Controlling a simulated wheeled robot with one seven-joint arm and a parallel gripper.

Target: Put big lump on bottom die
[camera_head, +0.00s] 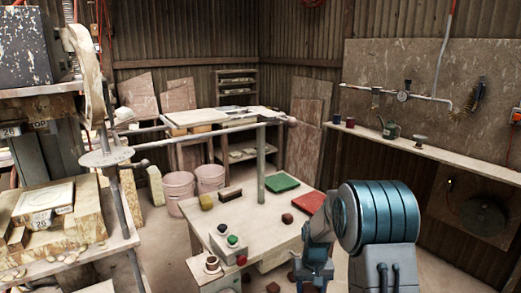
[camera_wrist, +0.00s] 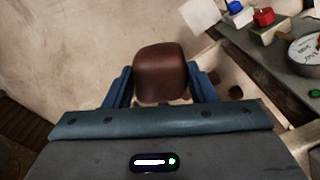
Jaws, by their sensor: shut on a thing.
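My gripper (camera_wrist: 158,78) is shut on a big brown lump (camera_wrist: 160,70) in the wrist view. The lump is smooth and blocky and sits between the two blue fingers.
The work table (camera_head: 235,212) holds a green mat (camera_head: 281,182), a red mat (camera_head: 309,202), a small dark lump (camera_head: 286,217) and a button box (camera_head: 229,243).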

